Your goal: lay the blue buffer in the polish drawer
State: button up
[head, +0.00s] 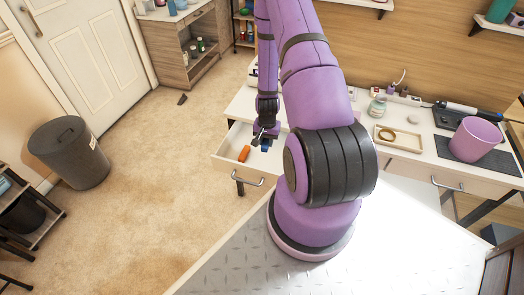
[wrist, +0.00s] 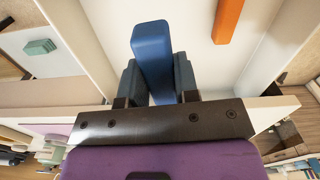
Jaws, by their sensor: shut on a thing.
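The blue buffer (wrist: 152,50) is a long blue block, seen in the wrist view between the two dark fingers of my gripper (wrist: 158,80). My gripper is shut on it. In the head view my gripper (head: 264,138) points down over the open drawer (head: 232,157), and a small bit of the blue buffer (head: 265,146) shows below it. An orange block (head: 244,153) lies in the drawer to the left of my gripper; it also shows in the wrist view (wrist: 229,18). I cannot tell whether the buffer touches the drawer floor.
My arm hides part of the desk and the drawer's right side. A wooden tray (head: 398,138), a pink bin (head: 475,139) and a dark mat (head: 440,150) are on the desk at right. A grey trash can (head: 70,152) stands on the floor at left.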

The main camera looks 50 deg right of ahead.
jog(key=s+d+f+m, duration=0.1)
jog(key=s, duration=0.1)
send_over(272, 163)
notch_tip(272, 163, down, 5)
jog(key=shift+s+r, duration=0.15)
jog(key=shift+f, duration=2.65)
jog(key=o, duration=0.9)
jog(key=shift+f, duration=0.1)
notch_tip(272, 163, up, 12)
jog(key=shift+r, duration=0.15)
